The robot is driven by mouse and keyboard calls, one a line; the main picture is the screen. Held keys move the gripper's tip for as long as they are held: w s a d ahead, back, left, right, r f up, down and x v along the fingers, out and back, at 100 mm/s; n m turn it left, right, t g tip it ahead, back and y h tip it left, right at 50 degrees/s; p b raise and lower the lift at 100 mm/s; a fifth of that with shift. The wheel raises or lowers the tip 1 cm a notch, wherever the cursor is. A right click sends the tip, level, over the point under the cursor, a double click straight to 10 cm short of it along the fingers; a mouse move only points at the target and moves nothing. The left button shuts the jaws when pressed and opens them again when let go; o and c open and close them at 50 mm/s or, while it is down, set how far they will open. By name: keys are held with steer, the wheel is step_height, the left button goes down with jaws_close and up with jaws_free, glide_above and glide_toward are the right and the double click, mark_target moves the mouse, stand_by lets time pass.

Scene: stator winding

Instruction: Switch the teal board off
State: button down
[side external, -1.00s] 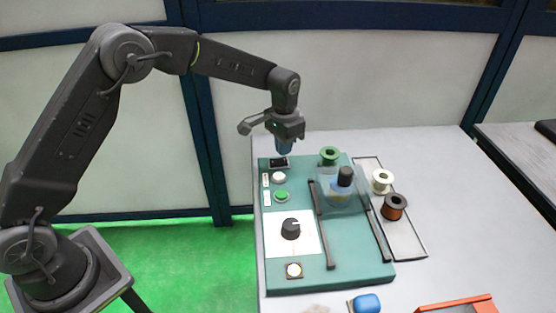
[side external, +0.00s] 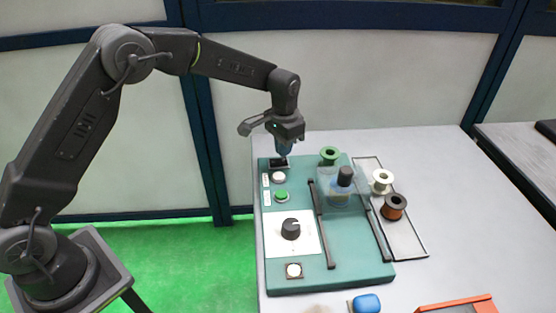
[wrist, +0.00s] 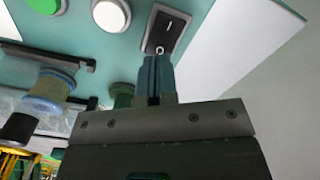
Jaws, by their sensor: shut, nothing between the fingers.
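The teal board (side external: 345,240) lies on the table. A black switch plate (side external: 275,165) sits at its far left corner. In the wrist view the black switch (wrist: 167,28) has a light frame and a small white mark. My gripper (side external: 284,154) is shut and empty, pointing down at the switch. In the wrist view its blue fingertips (wrist: 155,62) overlap the near edge of the switch plate. I cannot tell whether they touch it. The fingers hide part of the switch.
Beside the switch are a white button (side external: 278,177) and a green button (side external: 281,196). A black knob (side external: 290,229) is nearer. Two dark rails flank a clear guard around a dark-topped part (side external: 345,177). Green (side external: 329,155), white (side external: 382,180) and brown (side external: 394,206) spools stand to the right.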

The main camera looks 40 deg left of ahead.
mark_target(283, 160)
steer(key=shift+f, duration=1.25)
stand_by(0.4)
steer(key=shift+r, duration=3.55)
steer(key=s+a+r+n+t, duration=0.1)
steer(key=s+a+r+t, duration=0.2)
steer(key=s+r, duration=1.1)
steer(key=s+a+f+n+t, duration=0.1)
steer(key=s+n+t, duration=0.1)
steer(key=s, duration=1.6)
steer(key=shift+s+a+t, duration=0.3)
steer(key=shift+a, duration=0.1)
